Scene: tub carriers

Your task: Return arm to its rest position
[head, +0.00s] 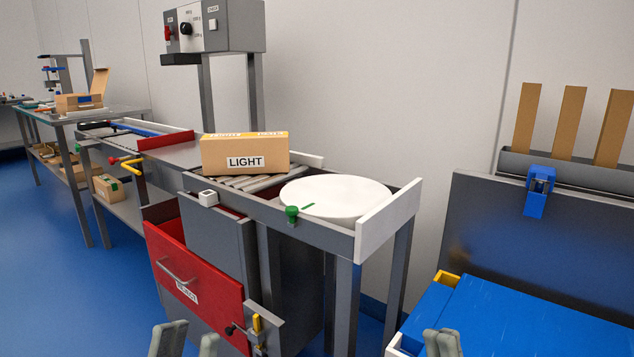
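My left gripper (188,338) shows at the bottom edge, left of centre. Its two grey fingers stand apart with nothing between them. My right gripper (440,341) shows at the bottom edge, right of centre, in front of a blue surface. Its fingertips overlap in the view, so I cannot tell whether it is open or shut, and I see nothing held at the tips. Both grippers are cut off below the fingers, and the arms are out of view.
A cardboard box labelled LIGHT (245,154) sits on the roller conveyor beside a white round plate (335,196). Below is a red REJECT door (195,285). A blue-topped unit (490,318) and dark panel (540,245) stand at right. Blue floor (60,290) is clear at left.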

